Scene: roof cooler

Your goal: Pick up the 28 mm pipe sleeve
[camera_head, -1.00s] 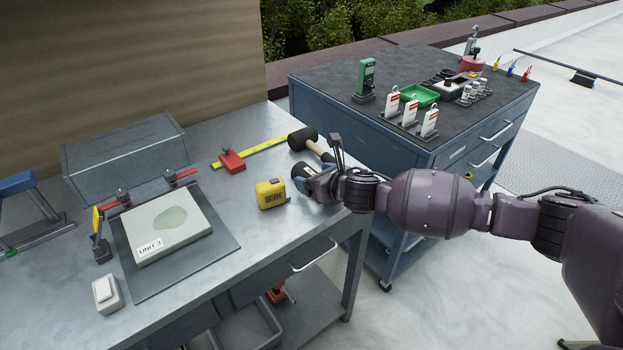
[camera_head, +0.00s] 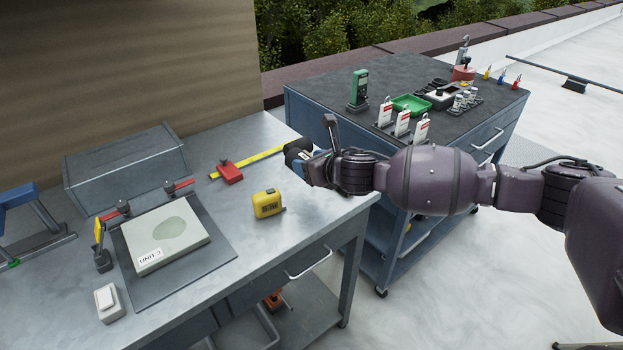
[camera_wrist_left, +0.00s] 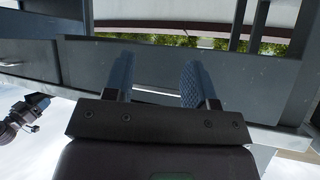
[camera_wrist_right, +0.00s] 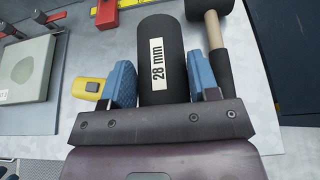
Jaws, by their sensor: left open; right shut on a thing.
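The 28 mm pipe sleeve (camera_wrist_right: 165,60) is a black cylinder with a white "28 mm" label in the right wrist view. My right gripper (camera_wrist_right: 163,82) is shut on it, one blue finger on each side. In the head view my right gripper (camera_head: 302,165) is over the bench's right end. My arm partly hides the sleeve there, and I cannot clearly separate it from the black mallet. My left gripper (camera_wrist_left: 155,80) is open and empty in the left wrist view, facing grey metal furniture; it is not in the head view.
A mallet (camera_wrist_right: 214,40) lies close right of the sleeve in the right wrist view. A yellow tape measure (camera_head: 268,204), a red clamp on a yellow rule (camera_head: 230,172) and a grey pad (camera_head: 170,241) are on the bench. A dark-topped cart (camera_head: 330,95) stands behind.

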